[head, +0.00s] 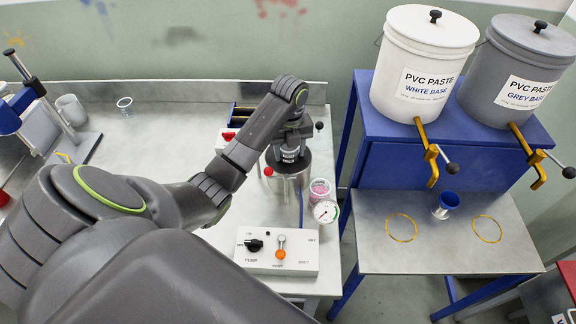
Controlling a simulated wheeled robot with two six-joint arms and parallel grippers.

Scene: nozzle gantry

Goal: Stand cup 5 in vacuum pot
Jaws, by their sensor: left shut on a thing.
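The vacuum pot (289,184) is a steel cylinder with a dark top, standing on the bench behind the pump box. My left gripper (291,152) is directly over the pot's mouth, pointing down. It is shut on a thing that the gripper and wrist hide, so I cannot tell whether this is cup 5. A clear cup with pink contents (319,188) stands just right of the pot. I can read no cup number. My right gripper is not in view.
A gauge (326,211) and a pump box (278,249) with knobs are in front of the pot. White (421,65) and grey (520,70) paste buckets sit on the blue stand at right. The back-left bench is mostly clear.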

